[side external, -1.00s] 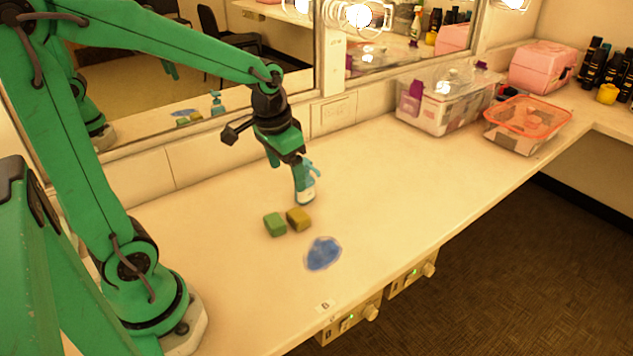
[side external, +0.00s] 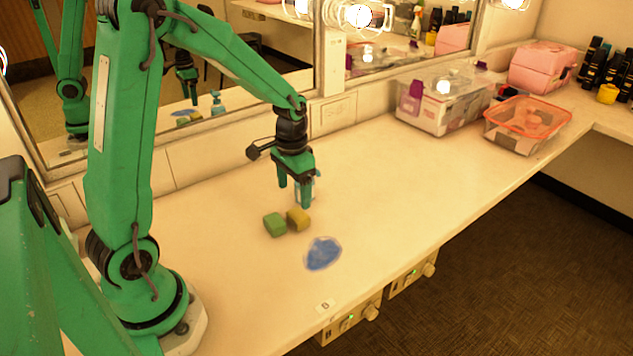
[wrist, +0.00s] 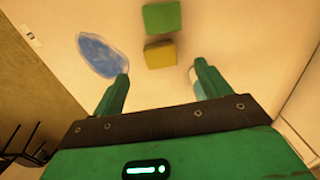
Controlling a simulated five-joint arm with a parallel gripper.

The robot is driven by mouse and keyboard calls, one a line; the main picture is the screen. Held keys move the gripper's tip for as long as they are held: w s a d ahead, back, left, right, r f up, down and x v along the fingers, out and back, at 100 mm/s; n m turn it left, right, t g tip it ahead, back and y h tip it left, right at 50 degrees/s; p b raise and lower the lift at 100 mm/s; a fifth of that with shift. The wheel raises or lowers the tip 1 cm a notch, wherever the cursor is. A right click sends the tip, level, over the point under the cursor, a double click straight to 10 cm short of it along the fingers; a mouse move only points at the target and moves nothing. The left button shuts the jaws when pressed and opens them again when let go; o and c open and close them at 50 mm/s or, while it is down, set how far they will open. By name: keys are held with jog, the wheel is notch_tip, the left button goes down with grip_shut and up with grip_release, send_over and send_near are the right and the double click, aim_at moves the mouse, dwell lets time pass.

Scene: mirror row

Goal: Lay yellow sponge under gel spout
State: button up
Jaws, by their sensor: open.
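The yellow sponge (side external: 298,219) lies flat on the white counter, close beside a green sponge (side external: 275,224). The gel bottle (side external: 317,188) stands upright just behind my gripper and is mostly hidden, so I cannot make out its spout. My gripper (side external: 294,196) points down, open and empty, above the counter near the yellow sponge and the bottle. In the wrist view the yellow sponge (wrist: 160,54) lies ahead of the gap between my open fingers (wrist: 161,80). The green sponge (wrist: 162,18) is just beyond it.
A blue patch (side external: 323,254) lies on the counter in front of the sponges. A clear tub (side external: 445,108), an orange-lidded box (side external: 527,125) and a pink case (side external: 542,68) stand at the right. The mirror wall bounds the back; the counter's middle right is clear.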

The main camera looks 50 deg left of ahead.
aim_at(295, 215)
jog(key=shift+f, duration=3.5)
jog(key=shift+c, duration=0.5)
jog(key=c, duration=1)
jog(key=shift+r, duration=0.1)
jog(key=shift+r, duration=0.4)
notch_tip(295, 215, up, 3)
jog(key=s+d+r, duration=0.1)
jog(key=d+r, duration=0.1)
jog(key=d, duration=0.1)
jog(key=s+d+r, duration=0.1)
jog(key=d+r, duration=0.1)
jog(key=d, duration=0.2)
jog(key=s+d+r, duration=0.1)
jog(key=d+r, duration=0.2)
jog(key=d, duration=0.1)
jog(key=shift+s+d, duration=0.15)
jog(key=shift+s, duration=0.1)
jog(key=w+r, duration=0.2)
jog(key=w+a+r, duration=0.1)
jog(key=w+r, duration=0.1)
jog(key=w+a+r, duration=0.1)
jog(key=w+r, duration=0.1)
jog(key=w, duration=0.1)
jog(key=shift+w+a+r, duration=0.1)
jog(key=shift+r, duration=0.2)
